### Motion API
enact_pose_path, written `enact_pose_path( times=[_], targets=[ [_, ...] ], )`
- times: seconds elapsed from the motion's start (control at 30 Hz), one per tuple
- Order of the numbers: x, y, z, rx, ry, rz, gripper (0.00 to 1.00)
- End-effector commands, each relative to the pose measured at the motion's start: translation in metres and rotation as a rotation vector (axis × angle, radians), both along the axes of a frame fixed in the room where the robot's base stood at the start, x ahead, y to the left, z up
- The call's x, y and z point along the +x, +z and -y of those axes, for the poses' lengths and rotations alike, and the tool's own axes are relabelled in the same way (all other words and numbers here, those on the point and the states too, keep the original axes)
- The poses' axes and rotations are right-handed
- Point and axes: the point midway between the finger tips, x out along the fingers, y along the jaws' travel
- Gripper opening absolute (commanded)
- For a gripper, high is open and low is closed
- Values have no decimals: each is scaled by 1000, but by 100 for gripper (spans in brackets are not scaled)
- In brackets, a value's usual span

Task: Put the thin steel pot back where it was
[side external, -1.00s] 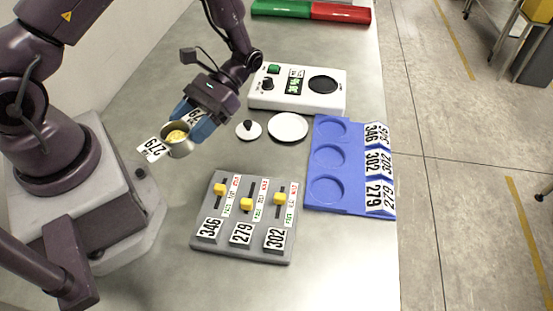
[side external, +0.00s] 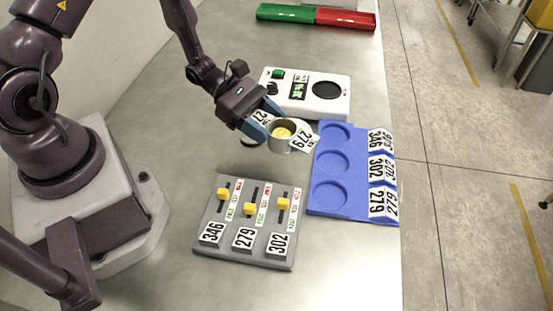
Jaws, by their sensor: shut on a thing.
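The steel pot (side external: 281,148) is a small open metal cup with yellow contents and tags reading 279. My gripper (side external: 264,131) is shut on its side and holds it, roughly upright, above the table left of the blue tray. The blue tray (side external: 350,207) has three round recesses, all empty, beside standing labels 346, 302 and 279 from back to front. The 279 label (side external: 383,203) is by the front recess. The pot and gripper largely hide the white lid and white disc behind them.
A white scale (side external: 299,104) with a display and dark round pan stands behind the pot. A grey panel (side external: 213,260) with three yellow sliders, labelled 346, 279 and 302, lies in front. A green and red bar (side external: 315,18) lies at the back. The table's right edge is beyond the tray.

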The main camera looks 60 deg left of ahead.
Motion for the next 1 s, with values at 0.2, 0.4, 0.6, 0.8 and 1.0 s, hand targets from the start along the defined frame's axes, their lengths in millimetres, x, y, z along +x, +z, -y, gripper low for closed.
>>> enact_pose_path(
  times=[0.2, 0.4, 0.6, 0.8, 1.0],
  targets=[
    [0, -32, 0, -2, 3, -2, 22],
    [0, -56, 0, -2, 2, -3, 22],
    [0, -72, 0, -1, 1, 0, 22],
    [0, -72, 0, -1, 1, 1, 22],
    [0, -74, 0, 0, 1, 0, 71]
  ],
)
